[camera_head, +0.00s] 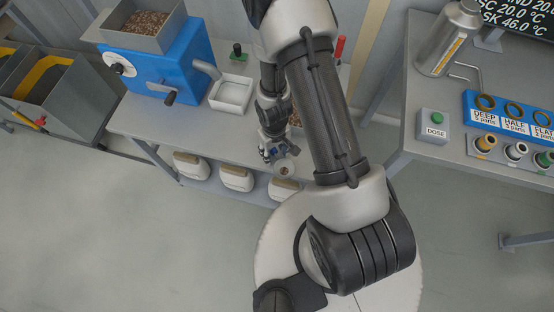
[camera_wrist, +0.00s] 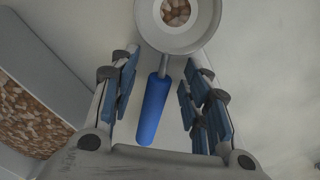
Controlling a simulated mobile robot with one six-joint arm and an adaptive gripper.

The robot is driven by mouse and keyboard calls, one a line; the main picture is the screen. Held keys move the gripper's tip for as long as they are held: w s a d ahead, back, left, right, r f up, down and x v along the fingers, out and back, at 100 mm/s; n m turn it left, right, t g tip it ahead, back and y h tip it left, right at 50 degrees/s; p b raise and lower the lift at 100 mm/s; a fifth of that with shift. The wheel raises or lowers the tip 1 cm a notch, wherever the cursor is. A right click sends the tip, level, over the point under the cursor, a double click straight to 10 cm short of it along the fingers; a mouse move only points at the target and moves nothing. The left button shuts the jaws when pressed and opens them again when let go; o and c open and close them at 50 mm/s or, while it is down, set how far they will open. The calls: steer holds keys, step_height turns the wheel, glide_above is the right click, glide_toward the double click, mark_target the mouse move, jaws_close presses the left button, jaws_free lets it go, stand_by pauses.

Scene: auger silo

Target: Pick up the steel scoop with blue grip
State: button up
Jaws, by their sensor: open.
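The steel scoop (camera_wrist: 190,42) has a round bowl at the top of the wrist view, with some brown pellets showing in its middle. Its blue grip (camera_wrist: 155,108) points down the picture, slightly tilted. My gripper (camera_wrist: 162,68) is open, with one blue-padded finger on each side of the grip and a visible gap on both sides. In the head view my gripper (camera_head: 270,150) is low at the bench's front edge, and the scoop's round bowl (camera_head: 286,165) shows just beside it. The grip cannot be made out clearly there.
A bin of brown pellets (camera_wrist: 25,120) stands left in the wrist view. A second table (camera_head: 420,160) stands right.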

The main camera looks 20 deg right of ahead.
steer(key=shift+f, duration=0.15)
steer(key=shift+c, duration=0.6)
jaws_close()
